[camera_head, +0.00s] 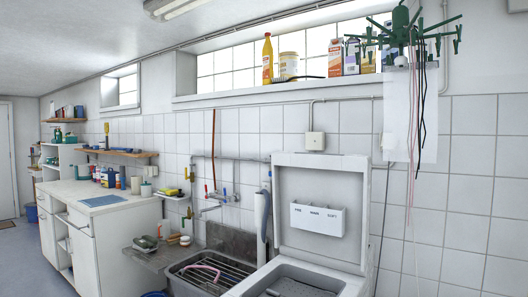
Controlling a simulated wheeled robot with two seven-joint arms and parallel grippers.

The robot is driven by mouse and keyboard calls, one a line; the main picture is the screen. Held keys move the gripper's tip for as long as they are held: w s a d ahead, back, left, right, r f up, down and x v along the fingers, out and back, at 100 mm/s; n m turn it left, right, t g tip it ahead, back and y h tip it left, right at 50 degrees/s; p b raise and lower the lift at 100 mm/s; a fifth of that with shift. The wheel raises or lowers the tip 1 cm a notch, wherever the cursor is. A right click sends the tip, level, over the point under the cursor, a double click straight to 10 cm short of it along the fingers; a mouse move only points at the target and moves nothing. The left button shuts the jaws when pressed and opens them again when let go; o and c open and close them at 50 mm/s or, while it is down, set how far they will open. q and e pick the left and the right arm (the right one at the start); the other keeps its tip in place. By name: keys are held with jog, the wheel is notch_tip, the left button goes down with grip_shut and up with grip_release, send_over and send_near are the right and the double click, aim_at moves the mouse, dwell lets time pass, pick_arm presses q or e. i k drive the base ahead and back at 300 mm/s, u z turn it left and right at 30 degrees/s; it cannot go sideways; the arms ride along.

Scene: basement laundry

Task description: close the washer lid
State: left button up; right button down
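The white washer (262,284) stands at the lower middle right, partly cut off by the bottom edge. Its lid (320,245) is raised and stands near upright at the back, with a white dispenser strip on its inner face. The top opening (295,286) shows a grey rim and a dark interior. Neither of my grippers is in view.
A metal sink (200,275) with a rack and pink hose stands left of the washer. A white cabinet (110,245) is farther left. A green hanger (405,35) with dangling cords hangs at upper right. Bottles and boxes line the window ledge (240,97).

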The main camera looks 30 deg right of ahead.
aim_at(321, 201)
jog(key=u, duration=0.3)
jog(key=i, duration=2.4)
jog(key=z, duration=0.95)
jog(key=i, duration=1.4)
jog(key=z, duration=1.2)
